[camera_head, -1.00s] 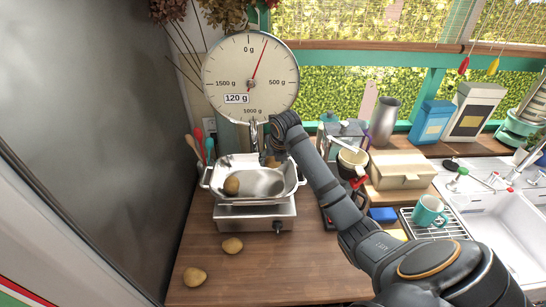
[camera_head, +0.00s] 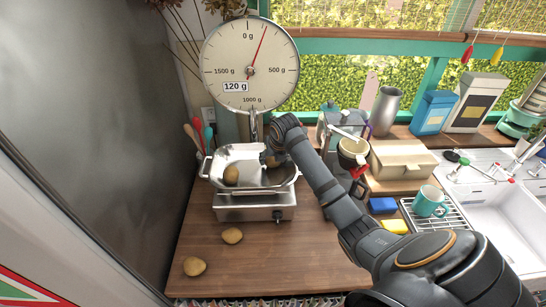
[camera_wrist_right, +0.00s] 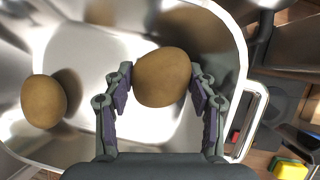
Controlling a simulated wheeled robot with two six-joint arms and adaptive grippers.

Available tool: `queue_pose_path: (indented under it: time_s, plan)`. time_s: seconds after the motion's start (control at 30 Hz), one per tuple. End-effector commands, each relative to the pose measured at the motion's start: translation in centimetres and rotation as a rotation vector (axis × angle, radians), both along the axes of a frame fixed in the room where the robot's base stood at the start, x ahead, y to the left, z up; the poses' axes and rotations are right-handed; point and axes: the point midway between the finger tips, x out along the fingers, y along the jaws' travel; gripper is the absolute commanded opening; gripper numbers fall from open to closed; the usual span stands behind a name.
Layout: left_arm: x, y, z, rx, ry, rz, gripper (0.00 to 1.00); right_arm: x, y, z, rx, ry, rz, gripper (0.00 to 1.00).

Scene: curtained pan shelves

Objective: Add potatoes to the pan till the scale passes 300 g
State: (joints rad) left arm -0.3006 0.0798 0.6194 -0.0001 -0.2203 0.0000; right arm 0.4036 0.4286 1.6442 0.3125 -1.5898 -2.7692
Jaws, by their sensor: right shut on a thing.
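The metal pan (camera_head: 207,167) sits on the scale's platform. One brown potato (camera_head: 231,175) lies in its left part, also seen in the right wrist view (camera_wrist_right: 43,101). The scale dial (camera_head: 250,62) shows 120 g. My right gripper (camera_head: 271,160) is at the right side of the pan. In the right wrist view its fingers (camera_wrist_right: 161,95) are shut on a second potato (camera_wrist_right: 162,77), over the pan floor. I cannot tell whether this potato touches the pan. Two more potatoes (camera_head: 232,235) (camera_head: 195,266) lie on the wooden counter in front. My left gripper is out of view.
A grey wall panel (camera_head: 90,120) stands close on the left. Utensils (camera_head: 200,135) stand behind the pan. To the right are a moka pot (camera_head: 335,125), a beige box (camera_head: 402,160), a teal mug (camera_head: 428,200) on a rack and a sink (camera_head: 500,220). The front counter is mostly clear.

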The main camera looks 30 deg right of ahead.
Motion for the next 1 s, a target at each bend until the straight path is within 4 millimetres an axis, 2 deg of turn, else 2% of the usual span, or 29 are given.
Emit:
queue_pose_path:
  time_s: [0.83, 0.87, 1.0]
  plan:
    - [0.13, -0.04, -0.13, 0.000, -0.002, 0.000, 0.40, 0.00, 0.01, -0.79, 0.000, 0.000, 0.000, 0.23]
    - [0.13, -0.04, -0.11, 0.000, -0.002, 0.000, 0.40, 0.00, 0.01, -0.77, 0.000, 0.000, 0.000, 0.59]
    - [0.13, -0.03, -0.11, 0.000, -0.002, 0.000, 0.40, 0.00, 0.01, -0.76, 0.000, 0.000, 0.000, 0.78]
